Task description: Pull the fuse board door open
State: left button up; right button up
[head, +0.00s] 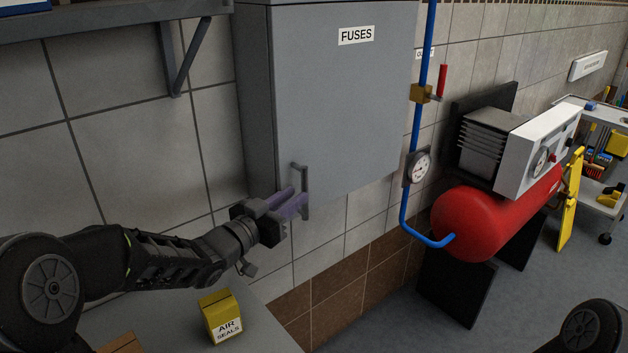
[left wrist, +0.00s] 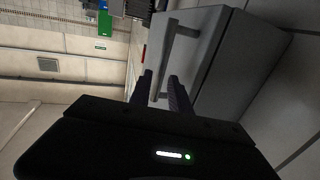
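The grey fuse board (head: 255,100) hangs on the tiled wall, and its door (head: 345,110) with the FUSES label looks shut. The upright bar handle (head: 305,190) is near the door's lower left corner. It also shows in the left wrist view (left wrist: 172,48). My left gripper (head: 298,203) is at the handle's lower part. In the left wrist view its two fingers (left wrist: 161,88) stand apart with the lower end of the handle between them. Whether either finger touches the bar I cannot tell. My right gripper is not in view.
A blue pipe (head: 416,130) with a gauge (head: 420,167) and a red-handled valve runs right of the fuse board. A red compressor tank (head: 485,220) stands farther right. A yellow AIR SEALS box (head: 220,315) sits on the worktop (head: 262,335) below my left arm. A shelf bracket (head: 187,60) is upper left.

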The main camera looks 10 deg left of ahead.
aim_at(307, 188)
pick_arm(q)
jog(key=p+x, duration=0.2)
jog(key=x, duration=0.6)
grip_shut()
jog(key=shift+f, duration=0.1)
dwell(1.4)
